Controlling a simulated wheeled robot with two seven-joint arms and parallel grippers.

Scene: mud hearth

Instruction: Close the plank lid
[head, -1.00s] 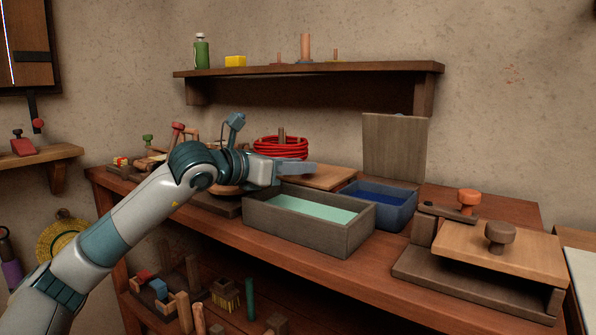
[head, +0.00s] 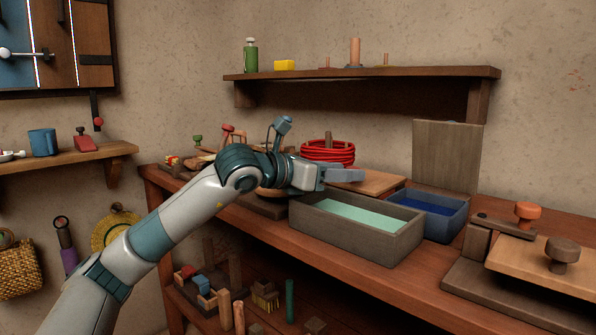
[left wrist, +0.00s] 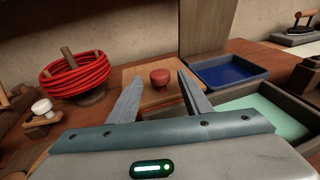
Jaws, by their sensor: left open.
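A light wooden plank lid with a red knob (left wrist: 160,79) lies flat beside the box; its board (left wrist: 132,76) also shows behind the gripper in the head view (head: 382,183). The grey-brown box (head: 390,247) stands open on the bench with a pale green inside. My left gripper (head: 345,174) is open and empty above the bench, behind the box. In the left wrist view its two fingers point toward the knob, which shows between the tips and apart from them. My right gripper is out of view.
A blue tray (head: 456,222) sits right of the box, with an upright grey panel (head: 447,155) behind it. A coil of red hose (head: 328,151) stands at the left. A knobbed board (head: 535,265) lies at the right. A wall shelf (head: 370,74) hangs above.

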